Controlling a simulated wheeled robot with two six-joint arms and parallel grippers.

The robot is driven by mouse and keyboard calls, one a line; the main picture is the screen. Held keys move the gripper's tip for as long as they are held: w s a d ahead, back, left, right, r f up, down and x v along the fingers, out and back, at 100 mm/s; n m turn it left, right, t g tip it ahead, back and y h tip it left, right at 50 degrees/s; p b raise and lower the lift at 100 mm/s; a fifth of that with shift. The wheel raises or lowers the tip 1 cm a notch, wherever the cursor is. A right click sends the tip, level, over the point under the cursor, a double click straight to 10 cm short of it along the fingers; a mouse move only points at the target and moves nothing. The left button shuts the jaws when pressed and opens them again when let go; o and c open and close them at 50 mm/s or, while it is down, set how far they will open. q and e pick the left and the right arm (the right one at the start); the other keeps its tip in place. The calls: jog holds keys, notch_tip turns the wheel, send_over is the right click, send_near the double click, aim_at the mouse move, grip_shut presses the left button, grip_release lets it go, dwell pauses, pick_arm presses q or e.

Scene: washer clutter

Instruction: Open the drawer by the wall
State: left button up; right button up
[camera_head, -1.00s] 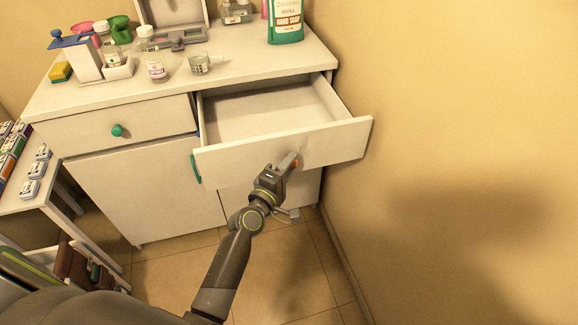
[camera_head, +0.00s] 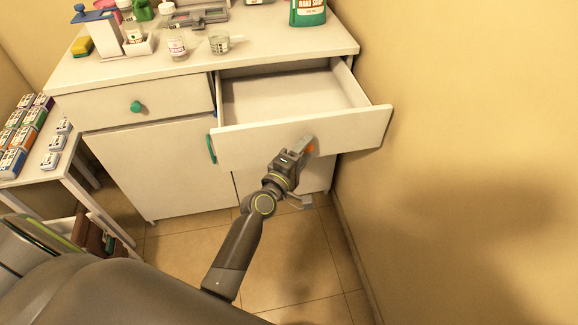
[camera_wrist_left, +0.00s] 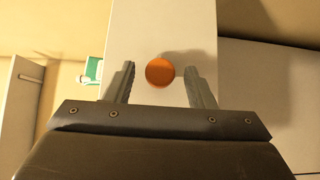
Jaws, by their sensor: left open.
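The drawer by the wall (camera_head: 355,131) is pulled out of the white cabinet, and its inside looks empty. Its front carries an orange round knob (camera_head: 310,148), which also shows in the left wrist view (camera_wrist_left: 160,72). My left gripper (camera_head: 304,146) is at the drawer front. In the left wrist view the two fingers (camera_wrist_left: 160,84) are apart on either side of the knob, with gaps between finger and knob. In the head view the gripper partly hides the knob. My right gripper is not in view.
The other drawer, with a green knob (camera_head: 136,106), is shut. The cabinet top (camera_head: 270,50) holds bottles, a glass and a soap refill (camera_head: 308,12). A side table (camera_head: 50,171) with small boxes stands at left. The yellow wall (camera_head: 470,120) is close at right.

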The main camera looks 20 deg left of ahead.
pick_arm(q)
jog(key=s+a+b, duration=0.3)
jog(key=s+b, duration=0.1)
jog(key=s, duration=1.2)
jog(key=shift+s, duration=0.4)
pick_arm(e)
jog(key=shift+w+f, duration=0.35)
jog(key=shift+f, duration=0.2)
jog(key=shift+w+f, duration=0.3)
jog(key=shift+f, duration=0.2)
pick_arm(q)
jog(key=shift+a, duration=0.1)
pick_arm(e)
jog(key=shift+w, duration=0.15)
